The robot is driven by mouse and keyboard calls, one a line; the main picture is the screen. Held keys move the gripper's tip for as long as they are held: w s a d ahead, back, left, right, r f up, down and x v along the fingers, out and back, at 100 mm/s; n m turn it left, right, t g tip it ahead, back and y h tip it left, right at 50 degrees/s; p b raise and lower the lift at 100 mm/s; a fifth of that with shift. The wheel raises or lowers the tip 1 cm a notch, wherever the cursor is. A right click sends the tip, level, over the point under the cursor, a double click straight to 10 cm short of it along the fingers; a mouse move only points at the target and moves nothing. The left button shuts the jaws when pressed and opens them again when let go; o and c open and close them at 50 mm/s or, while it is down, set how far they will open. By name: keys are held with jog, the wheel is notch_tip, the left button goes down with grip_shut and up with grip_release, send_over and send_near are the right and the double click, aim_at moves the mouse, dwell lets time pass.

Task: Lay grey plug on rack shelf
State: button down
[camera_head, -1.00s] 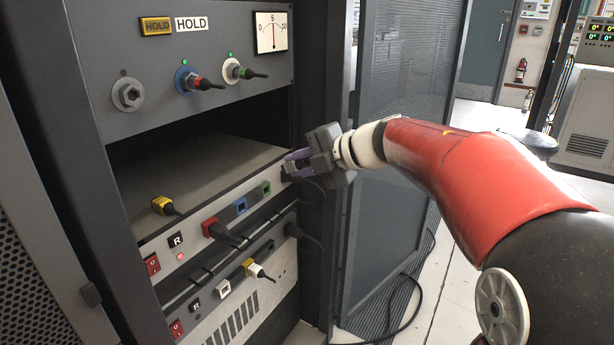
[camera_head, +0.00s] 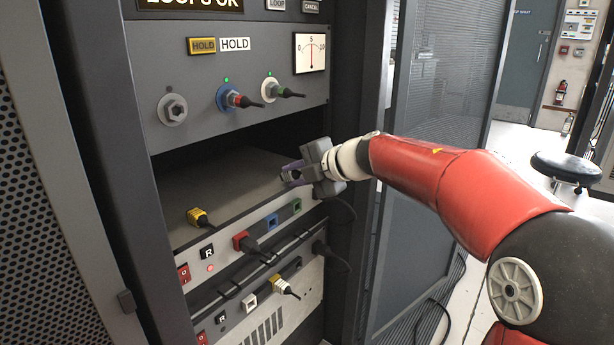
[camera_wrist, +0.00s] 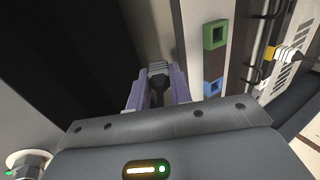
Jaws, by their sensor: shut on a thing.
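My gripper (camera_head: 291,173) is shut on the grey plug (camera_wrist: 157,70), which shows between the purple fingers in the wrist view with a dark part towards the palm. In the head view the plug is mostly hidden by the fingers. The rack shelf (camera_head: 235,180) is the flat grey surface inside the dark opening. My gripper is at the shelf's right end, near its front edge. I cannot tell whether the plug touches the shelf.
A yellow plug (camera_head: 198,217) lies at the shelf's front left. A rack post (camera_head: 355,110) stands right of the opening. The middle of the shelf is clear.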

aim_at(278, 184)
jog(key=w+a+p, duration=0.2)
jog(key=shift+a+f, duration=0.2)
jog(key=shift+a, duration=0.2)
jog(key=shift+w+a+f, duration=0.2)
jog(key=shift+w+a, duration=0.5)
jog(key=shift+a, duration=0.05)
